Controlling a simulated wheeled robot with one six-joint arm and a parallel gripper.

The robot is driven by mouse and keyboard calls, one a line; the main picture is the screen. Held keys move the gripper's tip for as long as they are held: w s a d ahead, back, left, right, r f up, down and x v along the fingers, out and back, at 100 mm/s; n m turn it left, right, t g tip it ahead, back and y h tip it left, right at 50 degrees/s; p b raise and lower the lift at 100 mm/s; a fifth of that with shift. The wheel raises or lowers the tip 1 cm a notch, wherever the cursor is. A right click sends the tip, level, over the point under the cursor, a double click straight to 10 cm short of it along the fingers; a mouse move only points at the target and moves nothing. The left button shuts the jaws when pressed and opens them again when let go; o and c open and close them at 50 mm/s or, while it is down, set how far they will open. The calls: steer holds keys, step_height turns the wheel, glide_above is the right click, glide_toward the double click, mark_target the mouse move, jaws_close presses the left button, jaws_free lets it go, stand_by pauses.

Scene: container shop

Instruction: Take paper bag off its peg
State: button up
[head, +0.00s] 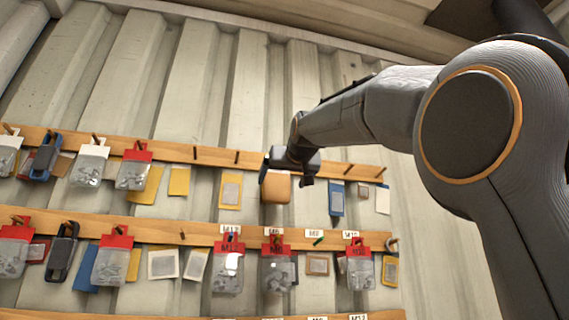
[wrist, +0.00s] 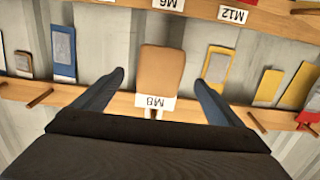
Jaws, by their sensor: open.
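A plain brown paper bag (head: 276,190) hangs at the upper wooden rail in the head view, just below my gripper (head: 290,172). The wrist view is upside down. My gripper (wrist: 159,78) is open, with one dark finger on each side of the bag. No contact between fingers and bag is visible. The bag's peg is mostly hidden by the label and my gripper body.
A yellow-framed packet (wrist: 216,66) hangs close beside one finger, and a blue packet (wrist: 63,52) hangs farther off on the other side. The lower rail (head: 200,236) carries several red-topped bags, such as one (head: 278,265) below. Bare pegs (wrist: 258,122) stick out of the upper rail.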

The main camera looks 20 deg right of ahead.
glide_toward(277, 172)
steer(key=f, duration=0.1)
steer(key=shift+t, duration=0.4)
steer(key=w+p, duration=0.3)
steer(key=w, duration=0.4)
steer(key=shift+f+p, duration=0.1)
steer(key=shift+p, duration=0.3)
steer(key=shift+w+f, duration=0.1)
steer(key=shift+w, duration=0.5)
steer(key=c, duration=1.2)
steer(key=shift+r+p, duration=0.35)
steer(key=shift+p, duration=0.3)
steer(key=shift+s, duration=0.1)
steer(key=shift+s+r+b, duration=0.15)
steer(key=shift+s+b, duration=0.45)
steer(key=shift+s, duration=0.5)
steer(key=shift+s+r+b, duration=0.1)
steer(key=shift+s+b, duration=0.45)
steer(key=shift+s, duration=0.55)
